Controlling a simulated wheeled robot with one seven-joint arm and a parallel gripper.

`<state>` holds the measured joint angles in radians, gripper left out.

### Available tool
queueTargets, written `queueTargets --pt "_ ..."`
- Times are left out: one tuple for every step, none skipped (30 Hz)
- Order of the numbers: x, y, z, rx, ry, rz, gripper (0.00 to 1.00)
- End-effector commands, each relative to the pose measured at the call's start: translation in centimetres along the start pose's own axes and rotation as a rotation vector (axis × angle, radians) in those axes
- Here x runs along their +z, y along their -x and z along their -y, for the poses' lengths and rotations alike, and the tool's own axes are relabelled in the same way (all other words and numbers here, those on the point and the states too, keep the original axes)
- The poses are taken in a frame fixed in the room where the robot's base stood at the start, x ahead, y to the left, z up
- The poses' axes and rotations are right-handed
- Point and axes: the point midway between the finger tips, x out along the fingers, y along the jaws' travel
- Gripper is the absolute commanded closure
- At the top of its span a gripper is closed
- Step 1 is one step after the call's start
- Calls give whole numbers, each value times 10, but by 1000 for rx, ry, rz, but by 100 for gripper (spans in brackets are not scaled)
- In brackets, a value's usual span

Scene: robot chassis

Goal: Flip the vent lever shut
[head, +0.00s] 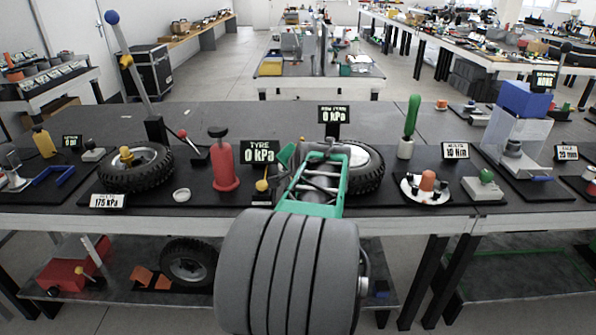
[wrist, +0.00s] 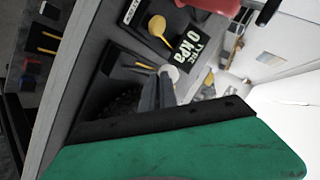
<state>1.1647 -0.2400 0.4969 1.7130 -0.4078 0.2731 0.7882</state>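No lever is labelled as the vent lever. A short lever with a yellow knob (head: 262,185) stands on the bench's dark mat, in front of the TYRE 0 kPa sign (head: 259,152) and left of my gripper. In the wrist view the yellow knob (wrist: 157,26) on its thin yellow stem shows beside the same sign (wrist: 189,47). My gripper (head: 325,150) is over the mounted tyre (head: 367,168), apart from the lever. In the wrist view its grey fingers (wrist: 160,88) appear close together, and I cannot tell whether they are shut. A green panel hides the lower part of that view.
A red cylinder (head: 223,165) with a black top stands left of the yellow-knobbed lever. Further left are a red-knobbed lever (head: 183,133) and another tyre (head: 135,168). A green-handled post (head: 412,118) and a white round plate (head: 426,189) stand to the right.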

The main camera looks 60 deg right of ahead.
Motion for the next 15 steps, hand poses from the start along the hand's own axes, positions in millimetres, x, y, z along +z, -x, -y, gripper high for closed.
queueTargets --pt "0 -2 -6 6 -4 0 100" --pt "-1 -2 -7 6 -4 1 100" --pt "-2 -2 -9 6 -3 1 100" --pt "-2 -2 -10 6 -3 2 100" --pt "-3 -2 -11 6 -3 2 100" --pt "-4 -2 -13 6 -3 2 100" --pt "-4 -2 -14 7 -4 3 100" --pt "-4 -3 -15 7 -4 3 100" --pt "-4 -3 -15 7 -4 4 100" --pt "-4 -3 -15 8 -4 4 100" --pt "-4 -3 -16 8 -5 5 100" --pt "-3 -3 -16 9 -5 5 100" --pt "-3 -3 -16 9 -5 6 100" --pt "-3 -4 -16 10 -6 6 100" --pt "-3 -4 -17 10 -6 6 100"
